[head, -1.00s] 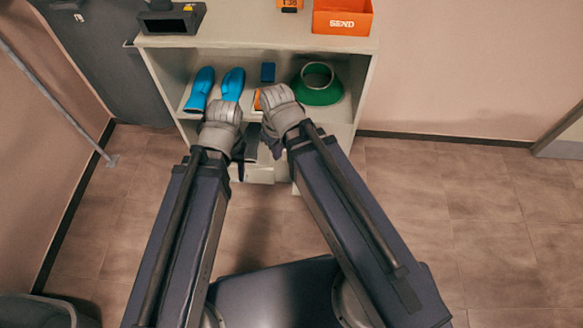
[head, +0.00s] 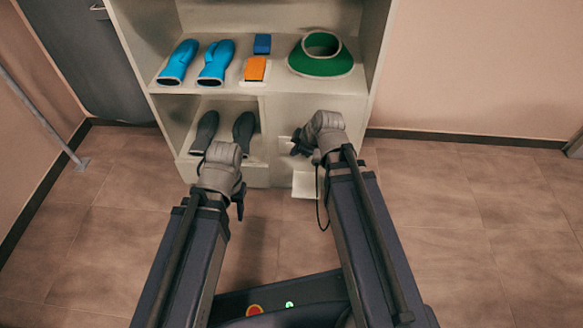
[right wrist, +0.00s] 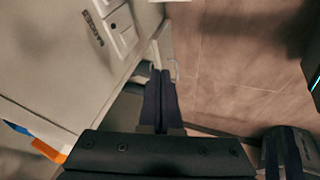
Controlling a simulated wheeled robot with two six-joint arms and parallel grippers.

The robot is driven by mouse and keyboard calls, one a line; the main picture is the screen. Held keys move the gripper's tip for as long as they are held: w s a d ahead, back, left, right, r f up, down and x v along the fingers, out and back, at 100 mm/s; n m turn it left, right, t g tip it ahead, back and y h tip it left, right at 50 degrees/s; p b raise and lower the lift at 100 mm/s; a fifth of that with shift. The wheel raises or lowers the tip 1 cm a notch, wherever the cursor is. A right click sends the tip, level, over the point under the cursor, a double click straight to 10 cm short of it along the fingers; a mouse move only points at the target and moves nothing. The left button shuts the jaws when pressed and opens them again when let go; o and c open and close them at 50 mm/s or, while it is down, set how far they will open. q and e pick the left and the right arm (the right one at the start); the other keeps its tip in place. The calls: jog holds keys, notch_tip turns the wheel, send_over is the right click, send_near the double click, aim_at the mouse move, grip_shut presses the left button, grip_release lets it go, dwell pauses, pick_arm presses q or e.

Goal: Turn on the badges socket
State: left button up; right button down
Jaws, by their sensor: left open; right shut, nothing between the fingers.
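The badges socket (right wrist: 122,33) is a pale plate with a small dark spot, at the upper left of the right wrist view. A dark label (right wrist: 93,27) beside it appears to read BADGES. My right gripper (right wrist: 161,98) is shut and empty, its dark fingers apart from the plate in the picture. In the head view my right gripper (head: 301,148) is in front of the lower right front of the cabinet and hides part of it. My left gripper (head: 239,205) is open and empty, in front of the cabinet's lower left.
A white piece (head: 306,187) juts out low. The floor (head: 480,220) to the right is clear.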

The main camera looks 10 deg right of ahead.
aim_at(290, 147)
pick_arm(q)
notch_tip(290, 147, down, 5)
jog(key=b, duration=0.3)
jog(key=shift+f, duration=0.15)
pick_arm(e)
jog(key=shift+n+t, duration=0.4)
jog(key=shift+n, duration=0.1)
jog(key=f, duration=0.1)
jog(key=w+d+f, duration=0.1)
jog(key=f, duration=0.1)
jog(key=d+f, duration=0.1)
jog(key=shift+w+f, duration=0.25)
jog(key=shift+w, duration=0.1)
pick_arm(q)
jog(key=shift+b, duration=0.3)
notch_tip(290, 147, down, 9)
jog(key=b, duration=0.8)
pick_arm(e)
jog(key=w+f, duration=0.8)
jog(key=w, duration=0.1)
jog(key=shift+a+f, duration=0.3)
jog(key=shift+a, duration=0.15)
pick_arm(q)
jog(key=shift+b, duration=0.3)
